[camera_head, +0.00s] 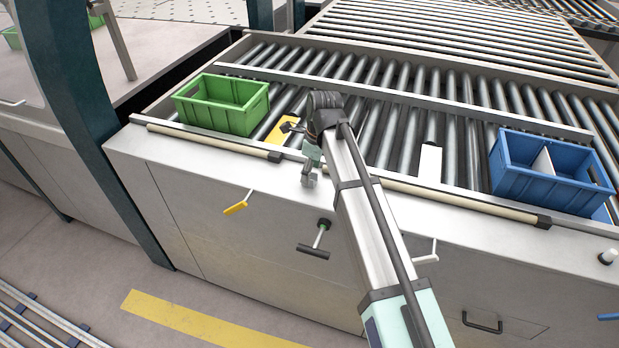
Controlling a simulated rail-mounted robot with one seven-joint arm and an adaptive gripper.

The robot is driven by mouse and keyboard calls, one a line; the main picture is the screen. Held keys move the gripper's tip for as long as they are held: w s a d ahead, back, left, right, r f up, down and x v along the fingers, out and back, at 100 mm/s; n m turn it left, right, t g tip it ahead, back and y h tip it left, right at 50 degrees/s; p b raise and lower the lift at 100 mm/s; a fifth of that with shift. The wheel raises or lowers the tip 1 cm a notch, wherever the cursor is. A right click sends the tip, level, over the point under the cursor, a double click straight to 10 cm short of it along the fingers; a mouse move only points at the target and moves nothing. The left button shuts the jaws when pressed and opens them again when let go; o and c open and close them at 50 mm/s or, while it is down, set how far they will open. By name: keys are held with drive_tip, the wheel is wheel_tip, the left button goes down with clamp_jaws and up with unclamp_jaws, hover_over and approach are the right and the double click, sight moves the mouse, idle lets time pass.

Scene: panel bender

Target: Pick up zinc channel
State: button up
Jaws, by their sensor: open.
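I cannot pick out the zinc channel for certain. A pale upright plate (543,161) shows inside the blue bin (540,188) at the right; I cannot tell whether it is a divider or a part. My gripper (308,179) is small in view, open, and appears to point down over the front ledge of the roller table, to the right of the green bin (225,108). Nothing is clearly seen between its fingers. My arm comes up from the lower right and hides part of the rollers and ledge. The green bin's floor is mostly hidden.
A yellow plate (284,131) and a white plate (430,165) lie on the rollers. A long beige bar (440,198) runs along the front edge. Yellow (237,208), black (314,250) and white (426,258) handles stick out of the front panel.

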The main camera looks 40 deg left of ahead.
drive_tip(key=shift+a+f+p, duration=0.2)
drive_tip(key=shift+f+p, duration=0.1)
drive_tip(key=shift+f, duration=1.05)
clamp_jaws()
drive_tip(key=shift+r, duration=0.15)
